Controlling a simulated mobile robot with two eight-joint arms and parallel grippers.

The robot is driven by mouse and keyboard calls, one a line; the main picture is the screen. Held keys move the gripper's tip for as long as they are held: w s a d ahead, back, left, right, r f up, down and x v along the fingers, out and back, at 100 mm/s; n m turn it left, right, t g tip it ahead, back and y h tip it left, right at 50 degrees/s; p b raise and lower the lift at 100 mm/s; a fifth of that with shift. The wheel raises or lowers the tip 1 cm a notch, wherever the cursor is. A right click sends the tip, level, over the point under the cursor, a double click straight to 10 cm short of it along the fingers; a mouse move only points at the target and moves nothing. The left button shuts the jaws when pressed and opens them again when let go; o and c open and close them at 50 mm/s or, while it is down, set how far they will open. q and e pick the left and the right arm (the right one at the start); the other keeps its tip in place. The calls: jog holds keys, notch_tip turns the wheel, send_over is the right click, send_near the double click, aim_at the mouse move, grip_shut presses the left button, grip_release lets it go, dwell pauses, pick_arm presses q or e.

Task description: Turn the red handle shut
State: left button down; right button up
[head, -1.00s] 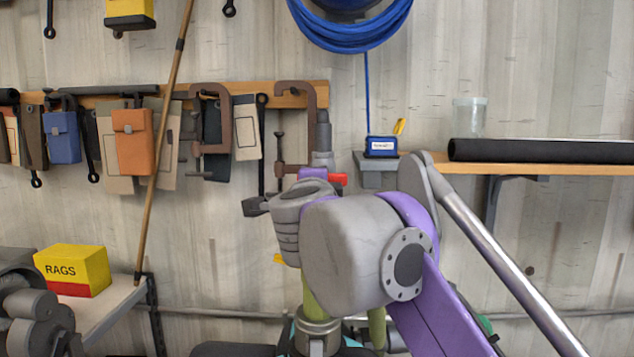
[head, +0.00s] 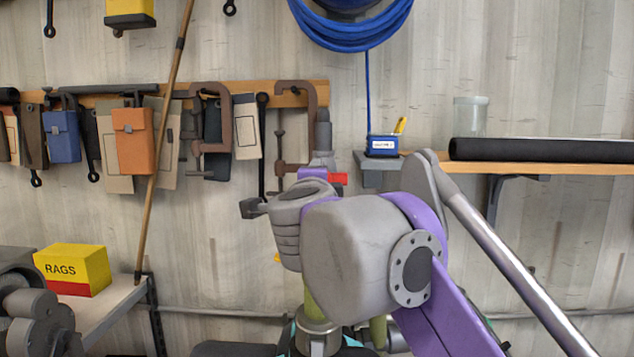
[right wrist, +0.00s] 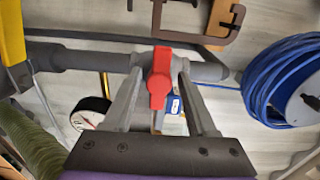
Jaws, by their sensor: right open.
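The red handle (right wrist: 158,80) sits on a grey pipe (right wrist: 85,60) in the right wrist view. It lies across the pipe's line. My right gripper (right wrist: 159,66) is open, with one finger on each side of the handle. Whether either finger touches it, I cannot tell. In the head view only a small red end of the handle (head: 340,179) shows, beside my right arm. That arm hides most of the pipe and the gripper's fingers there. My left gripper is in neither view.
In the right wrist view, a round gauge (right wrist: 88,116) is below the pipe, a yellow part (right wrist: 12,38) at left, and a blue hose coil (right wrist: 290,75) at right. Clamps (head: 212,120) hang on the wall. A shelf (head: 560,169) holds a black tube (head: 545,150).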

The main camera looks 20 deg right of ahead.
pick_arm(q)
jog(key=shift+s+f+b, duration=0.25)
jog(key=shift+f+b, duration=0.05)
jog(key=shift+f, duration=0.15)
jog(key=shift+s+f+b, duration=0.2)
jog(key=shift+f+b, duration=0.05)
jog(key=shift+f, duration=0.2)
pick_arm(e)
jog(key=v, duration=1)
